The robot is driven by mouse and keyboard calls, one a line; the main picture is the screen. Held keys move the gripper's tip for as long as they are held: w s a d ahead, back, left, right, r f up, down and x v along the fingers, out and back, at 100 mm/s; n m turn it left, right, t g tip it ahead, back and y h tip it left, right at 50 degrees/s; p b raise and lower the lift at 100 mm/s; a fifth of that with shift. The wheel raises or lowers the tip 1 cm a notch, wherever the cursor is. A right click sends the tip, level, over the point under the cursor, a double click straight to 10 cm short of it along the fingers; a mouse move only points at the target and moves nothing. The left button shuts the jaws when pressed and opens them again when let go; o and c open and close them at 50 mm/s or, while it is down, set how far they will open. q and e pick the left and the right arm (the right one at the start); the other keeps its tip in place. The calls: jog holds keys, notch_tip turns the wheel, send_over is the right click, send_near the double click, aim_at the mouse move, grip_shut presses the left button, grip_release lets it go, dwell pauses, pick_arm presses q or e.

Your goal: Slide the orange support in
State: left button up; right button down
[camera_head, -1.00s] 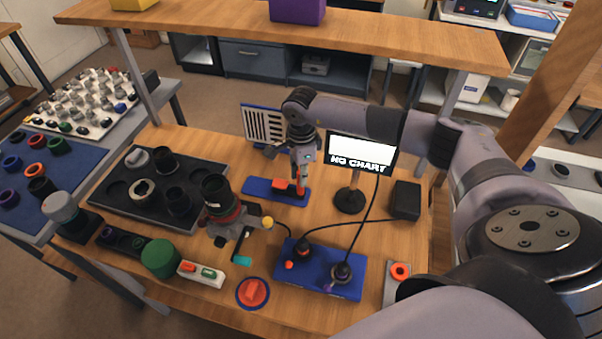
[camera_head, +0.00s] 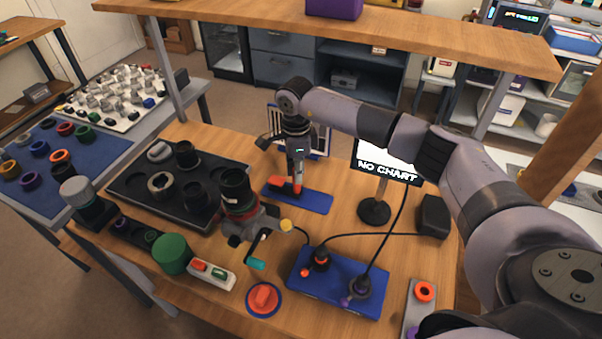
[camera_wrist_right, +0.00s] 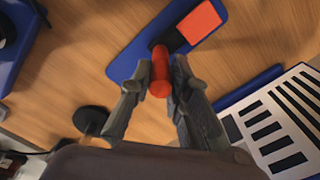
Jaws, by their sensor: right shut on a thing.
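The orange support (camera_head: 282,184) is a small block at the left end of a flat blue base (camera_head: 316,202) on the wooden table. In the right wrist view, the orange block (camera_wrist_right: 199,22) lies on the blue base (camera_wrist_right: 133,62), with a black part between it and a red-orange round handle (camera_wrist_right: 159,76). My right gripper (camera_head: 297,183) points down over the base; it also shows in the wrist view (camera_wrist_right: 160,82), its fingers shut on the handle. The handle's lower end is hidden. My left gripper is not in view.
A dark lens barrel (camera_head: 236,186) in a clamp stands left of the blue base. A screen reading NO CHART (camera_head: 387,172) stands to the right. A blue box with cables (camera_head: 325,288) is in front. A striped chart panel (camera_head: 318,139) stands behind.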

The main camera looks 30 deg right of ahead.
jog(key=c, duration=1.5)
grip_release()
jog(key=shift+w+a, duration=0.2)
jog(key=shift+w, duration=0.05)
jog(key=shift+d, duration=0.1)
notch_tip(320, 180, up, 8)
jog(key=shift+f, duration=0.15)
jog(key=shift+s+f, duration=0.1)
